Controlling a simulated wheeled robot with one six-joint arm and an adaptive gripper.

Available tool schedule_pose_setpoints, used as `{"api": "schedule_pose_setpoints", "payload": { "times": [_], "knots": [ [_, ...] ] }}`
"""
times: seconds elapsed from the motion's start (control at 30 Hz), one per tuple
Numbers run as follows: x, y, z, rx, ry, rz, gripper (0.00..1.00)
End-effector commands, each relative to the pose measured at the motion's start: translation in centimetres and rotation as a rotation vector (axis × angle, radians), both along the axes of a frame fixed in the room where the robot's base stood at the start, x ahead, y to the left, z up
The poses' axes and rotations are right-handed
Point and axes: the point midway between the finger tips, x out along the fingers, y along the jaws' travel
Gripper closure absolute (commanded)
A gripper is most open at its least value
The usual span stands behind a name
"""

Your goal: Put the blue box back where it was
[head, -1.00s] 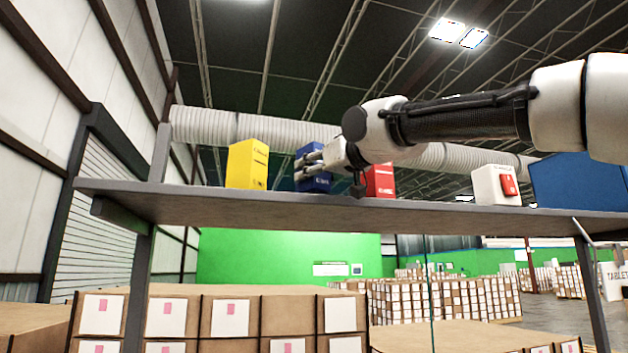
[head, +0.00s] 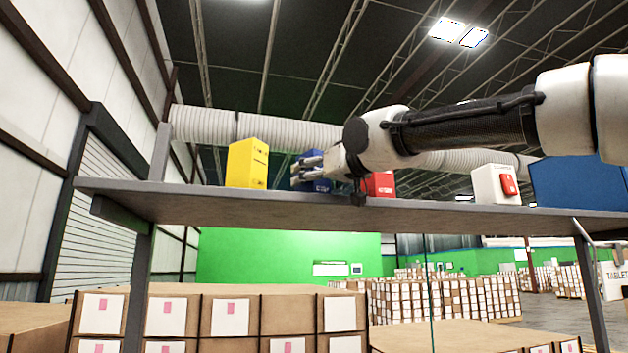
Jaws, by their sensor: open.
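The blue box (head: 318,186) stands on the high grey shelf (head: 330,205), between a yellow box (head: 248,164) on its left and a red box (head: 380,184) on its right. My gripper (head: 304,172) is in front of the blue box, its fingers pointing left and covering much of the box's upper part. The fingers are apart. Whether they touch the box I cannot tell. My wrist hides part of the red box.
A white box with a red patch (head: 494,184) and a large blue container (head: 580,184) stand further right on the shelf. The shelf is clear left of the yellow box and between the red and white boxes. Stacked cartons (head: 230,315) are below.

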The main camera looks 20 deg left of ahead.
Motion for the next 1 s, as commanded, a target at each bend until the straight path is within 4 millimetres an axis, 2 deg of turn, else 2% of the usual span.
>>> {"api": "schedule_pose_setpoints", "payload": {
  "times": [0.53,0.73,1.0],
  "knots": [
    [-6.2,-8.5,0.0,0.001,0.001,0.000,0.34],
    [-7.0,-9.6,-0.1,0.000,0.001,0.000,0.34],
    [-6.8,-10.1,-0.5,-0.008,0.007,-0.010,0.34]
  ]
}}
